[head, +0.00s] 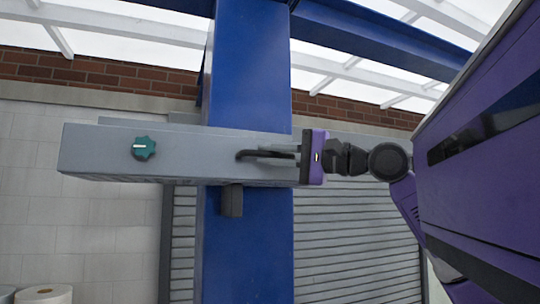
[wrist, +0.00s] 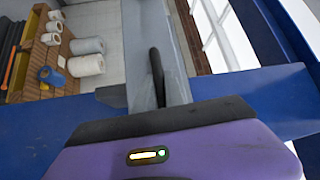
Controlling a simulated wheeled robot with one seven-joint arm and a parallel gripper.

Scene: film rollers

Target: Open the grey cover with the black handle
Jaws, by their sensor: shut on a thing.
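The grey cover (head: 195,158) is a long box-like panel across the blue column in the head view. A black handle (head: 262,154) sits near its right end, and a teal knob (head: 143,148) near its left end. My gripper (head: 300,156) comes from the right and is shut on the black handle at the cover's right end. In the wrist view the black handle (wrist: 157,75) stands up beyond my gripper (wrist: 160,108), with the grey cover (wrist: 175,45) behind it. The fingertips are mostly hidden there.
The blue column (head: 250,240) stands directly behind the cover. A small dark block (head: 231,201) hangs beneath it. A grey slatted shutter (head: 350,240) is behind. In the wrist view, a wooden rack (wrist: 40,62) with white rolls (wrist: 88,64) is at the upper left.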

